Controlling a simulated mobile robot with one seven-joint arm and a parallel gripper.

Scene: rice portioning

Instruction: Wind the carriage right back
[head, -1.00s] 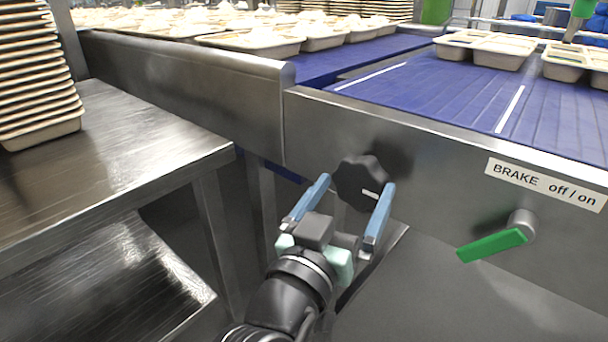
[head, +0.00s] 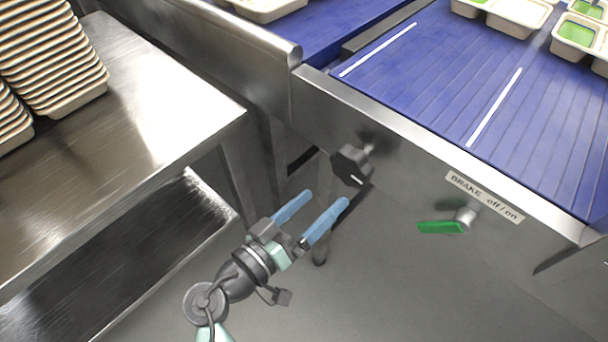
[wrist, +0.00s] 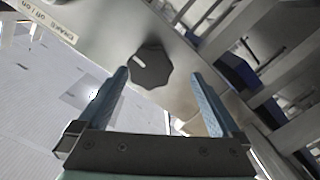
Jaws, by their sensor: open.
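A black lobed knob (head: 351,166) with a white mark sticks out from the steel side panel (head: 400,170) of the blue conveyor. I cannot tell which part is the carriage; a blue belt (head: 455,95) with white lines lies above the knob, beside a dark gap from another belt (head: 330,20). My gripper (head: 326,197) has blue fingers, open and empty, a little below and left of the knob, apart from it. In the wrist view the knob (wrist: 151,67) shows beyond and between the open fingertips (wrist: 160,73).
A green brake lever (head: 440,227) points left under the "BRAKE off/on" label (head: 484,196). A steel table (head: 150,90) with stacked trays (head: 60,60) stands at left, its edge near my arm.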

